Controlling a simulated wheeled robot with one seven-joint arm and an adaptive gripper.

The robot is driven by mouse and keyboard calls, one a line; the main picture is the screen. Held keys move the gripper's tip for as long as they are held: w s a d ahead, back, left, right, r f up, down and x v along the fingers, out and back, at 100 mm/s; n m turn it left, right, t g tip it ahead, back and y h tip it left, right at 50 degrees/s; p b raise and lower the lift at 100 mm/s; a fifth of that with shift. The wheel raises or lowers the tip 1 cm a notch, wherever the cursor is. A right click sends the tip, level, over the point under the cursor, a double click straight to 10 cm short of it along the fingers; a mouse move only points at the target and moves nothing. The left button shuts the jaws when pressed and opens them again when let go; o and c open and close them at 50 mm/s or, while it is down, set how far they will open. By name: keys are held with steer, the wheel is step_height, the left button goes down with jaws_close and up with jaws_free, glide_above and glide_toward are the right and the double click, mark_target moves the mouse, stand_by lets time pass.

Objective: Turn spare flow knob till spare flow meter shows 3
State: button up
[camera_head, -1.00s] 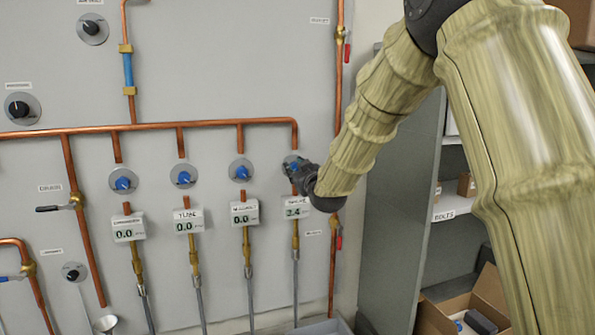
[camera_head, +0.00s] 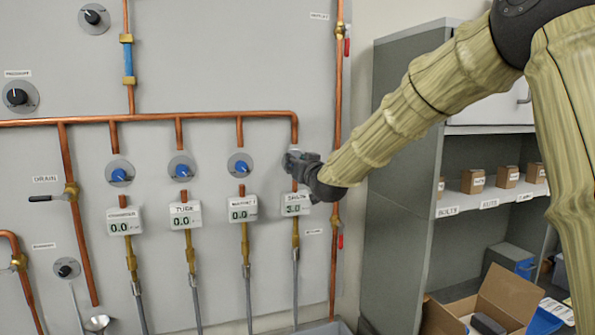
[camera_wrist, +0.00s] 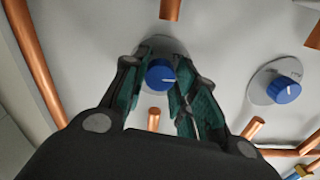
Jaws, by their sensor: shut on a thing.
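The blue spare flow knob (camera_wrist: 160,74) sits on a round grey plate on the wall panel. In the wrist view, my gripper (camera_wrist: 158,68) has one finger on each side of the knob and is shut on it. The knob's white pointer line shows between the fingers. In the head view, my gripper (camera_head: 296,163) covers the knob. The spare flow meter (camera_head: 296,204) is the rightmost white display, just below my gripper. Its small digits look like 3.0, but the first digit is blurred.
Three other blue knobs (camera_head: 181,170) stand left of mine, above meters (camera_head: 186,216) reading 0.0. One neighbouring knob (camera_wrist: 283,90) is close by in the wrist view. A vertical copper pipe (camera_head: 338,90) runs right of my gripper. A grey shelf (camera_head: 405,180) stands farther right.

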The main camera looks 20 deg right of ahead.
stand_by(0.4)
steer(key=o, duration=1.1)
steer(key=shift+c, duration=0.2)
steer(key=shift+s, duration=0.1)
steer(key=s, duration=1.1)
steer(key=shift+s+d, duration=0.25)
steer(key=shift+s, duration=0.15)
